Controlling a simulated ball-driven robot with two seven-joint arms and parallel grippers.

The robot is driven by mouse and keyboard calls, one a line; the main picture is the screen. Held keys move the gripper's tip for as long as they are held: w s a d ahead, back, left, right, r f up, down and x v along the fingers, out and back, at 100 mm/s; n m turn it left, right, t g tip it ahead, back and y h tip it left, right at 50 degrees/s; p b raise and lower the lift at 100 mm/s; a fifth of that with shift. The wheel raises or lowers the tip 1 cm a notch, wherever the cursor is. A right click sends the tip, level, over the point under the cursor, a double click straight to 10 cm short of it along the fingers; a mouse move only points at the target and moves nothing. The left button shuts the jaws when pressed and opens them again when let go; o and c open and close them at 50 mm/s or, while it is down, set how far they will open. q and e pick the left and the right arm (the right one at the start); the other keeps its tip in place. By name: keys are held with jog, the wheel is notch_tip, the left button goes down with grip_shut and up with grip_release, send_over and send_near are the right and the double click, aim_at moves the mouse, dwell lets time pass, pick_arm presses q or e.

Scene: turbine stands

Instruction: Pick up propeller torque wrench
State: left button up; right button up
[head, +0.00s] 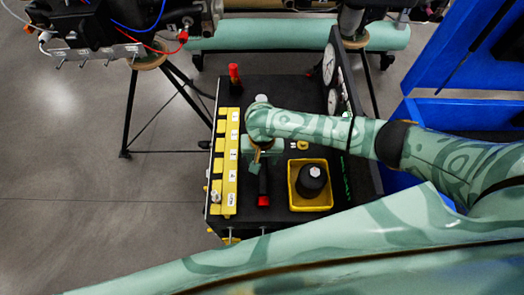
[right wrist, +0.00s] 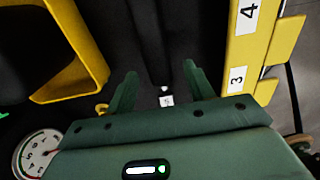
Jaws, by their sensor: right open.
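A black tool with a red end (head: 263,199) lies on the black cart top, between the yellow numbered strip and the yellow bin; it appears to be the torque wrench. My right gripper (head: 263,164) is over its upper part and hides that end. In the right wrist view the open fingers (right wrist: 162,92) stand on either side of a dark bar (right wrist: 163,45) with a small white label (right wrist: 166,101). I cannot tell whether the fingers touch it. My left gripper is not in view.
The yellow numbered strip (head: 226,185) runs close along the left. A yellow bin (head: 311,207) holding a black object (head: 311,180) stands at the right. A red-handled tool (head: 234,78) stands at the cart's far left. A gauge panel (head: 335,75) rises at the right edge.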

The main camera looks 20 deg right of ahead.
aim_at(262, 162)
notch_tip(262, 162, down, 3)
jog(key=shift+s+f+b, duration=0.1)
jog(key=shift+b, duration=0.5)
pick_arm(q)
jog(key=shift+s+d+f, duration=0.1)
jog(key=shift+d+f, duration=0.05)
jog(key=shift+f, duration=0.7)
pick_arm(e)
grip_shut()
jog(key=shift+r, duration=0.2)
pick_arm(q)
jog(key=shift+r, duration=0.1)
pick_arm(e)
jog(key=shift+r, duration=0.1)
